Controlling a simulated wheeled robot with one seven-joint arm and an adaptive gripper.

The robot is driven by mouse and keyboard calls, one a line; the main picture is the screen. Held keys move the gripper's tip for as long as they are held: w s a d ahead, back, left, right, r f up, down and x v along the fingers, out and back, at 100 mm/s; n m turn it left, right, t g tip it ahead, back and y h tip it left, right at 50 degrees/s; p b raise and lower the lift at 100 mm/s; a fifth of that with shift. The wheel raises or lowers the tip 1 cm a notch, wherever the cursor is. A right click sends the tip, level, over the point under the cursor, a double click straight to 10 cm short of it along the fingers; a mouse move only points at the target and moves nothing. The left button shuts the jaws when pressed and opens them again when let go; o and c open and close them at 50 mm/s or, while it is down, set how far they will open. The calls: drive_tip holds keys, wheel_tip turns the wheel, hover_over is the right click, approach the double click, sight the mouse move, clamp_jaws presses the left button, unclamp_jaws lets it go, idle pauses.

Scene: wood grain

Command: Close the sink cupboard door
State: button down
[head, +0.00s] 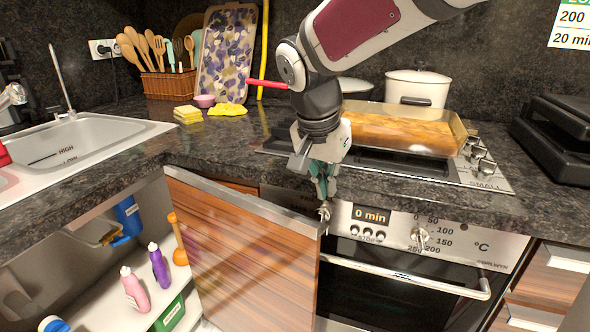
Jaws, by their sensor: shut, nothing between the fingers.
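The sink cupboard door (245,255) is a wood-grain panel with a pale metal top edge. It stands open, swung out from the cupboard under the sink, with its free edge in front of the oven's left side. My gripper (325,196) points down beside the top right corner of the door, shut and empty. The fingertips look close to that corner; I cannot tell whether they touch it. The open cupboard (85,285) shows its inside at the lower left.
Inside the cupboard are a pink bottle (135,290), a purple bottle (159,267) and a green box (170,314). The oven (400,285) is right of the door. Above are the sink (75,140), the dark counter (130,175) and a baking dish (400,132) on the hob.

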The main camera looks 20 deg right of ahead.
drive_tip(key=b+x, duration=0.3)
drive_tip(key=x, duration=0.7)
drive_tip(key=shift+d, duration=0.35)
drive_tip(key=shift+w, duration=0.1)
